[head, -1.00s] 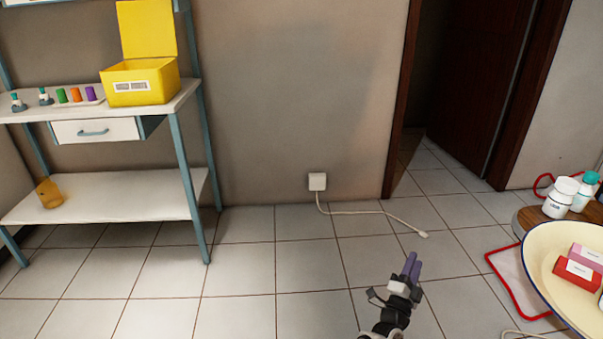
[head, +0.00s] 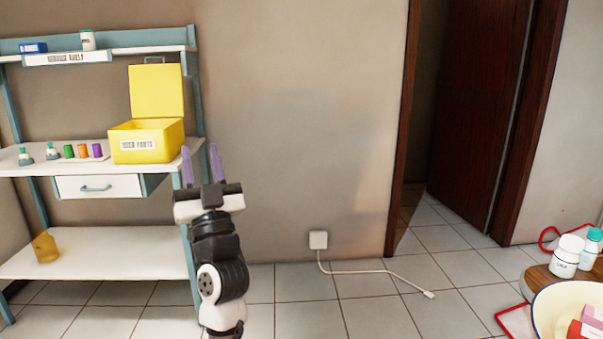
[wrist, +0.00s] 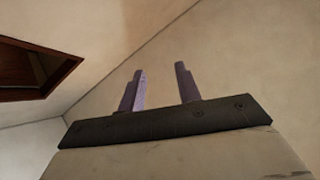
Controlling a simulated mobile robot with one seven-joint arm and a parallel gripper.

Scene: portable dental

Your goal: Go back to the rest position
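My gripper (head: 201,165) points upward in the head view, in front of the right end of the shelf unit. Its two purple fingers stand apart with nothing between them. In the wrist view the gripper (wrist: 160,88) is also open and empty, with wall and ceiling behind it. My arm below it is raised and partly cut off by the bottom edge of the head view.
A shelf unit (head: 95,260) at left holds an open yellow box (head: 147,142), several small coloured items and an amber cup (head: 45,247). A wall socket (head: 318,240) has a cable on the floor. A round table (head: 541,283) with bottles stands at right.

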